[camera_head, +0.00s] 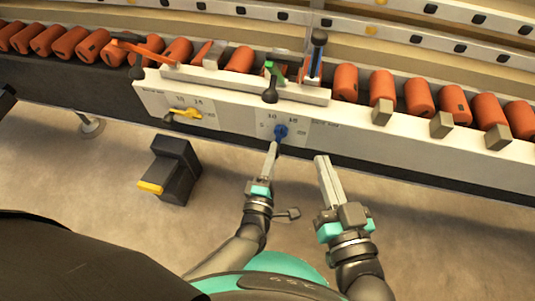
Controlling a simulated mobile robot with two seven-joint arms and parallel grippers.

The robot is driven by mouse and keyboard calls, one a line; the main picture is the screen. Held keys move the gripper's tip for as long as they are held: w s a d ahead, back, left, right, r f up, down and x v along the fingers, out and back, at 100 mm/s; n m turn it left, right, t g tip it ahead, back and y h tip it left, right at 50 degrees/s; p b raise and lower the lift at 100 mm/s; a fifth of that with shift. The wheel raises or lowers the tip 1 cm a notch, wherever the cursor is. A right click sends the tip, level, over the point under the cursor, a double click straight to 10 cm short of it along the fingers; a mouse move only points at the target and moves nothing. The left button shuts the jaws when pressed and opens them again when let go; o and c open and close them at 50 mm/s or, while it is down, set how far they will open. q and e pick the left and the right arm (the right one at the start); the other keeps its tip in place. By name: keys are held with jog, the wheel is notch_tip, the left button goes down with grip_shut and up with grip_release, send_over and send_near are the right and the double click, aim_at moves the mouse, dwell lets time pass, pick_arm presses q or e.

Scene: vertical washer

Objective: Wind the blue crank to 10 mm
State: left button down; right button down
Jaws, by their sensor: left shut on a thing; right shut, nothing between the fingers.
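The blue crank (281,132) sits on the front of the white panel (232,121), below the printed marks 10 and 15. My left gripper (273,147) reaches up to the crank from below and is shut on it. The tips cover part of the crank, so its exact pointing direction is hard to tell. My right gripper (322,160) is shut and empty, to the right of the crank and just below the panel's lower edge, apart from it.
A yellow crank (188,113) is on the panel's left. A black knob (270,93) stands above the blue crank. Orange cylinders (382,86) line the conveyor behind. A black box with a yellow pedal (172,170) stands on the floor at left. Floor between is clear.

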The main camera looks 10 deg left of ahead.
pick_arm(q)
jog(key=d+n, duration=0.1)
jog(key=n, duration=0.2)
jog(key=shift+d+n, duration=0.4)
jog(key=shift+s+d+r+n, duration=0.1)
jog(key=shift+d+n, duration=0.15)
jog(key=shift+n, duration=0.35)
jog(key=shift+w+d+r+n, duration=0.1)
jog(key=shift+d+n, duration=0.2)
jog(key=shift+n, duration=0.3)
jog(key=shift+s+d+r+n, duration=0.1)
jog(key=shift+d+n, duration=0.15)
jog(key=shift+n, duration=0.35)
jog(key=c, duration=0.6)
grip_release()
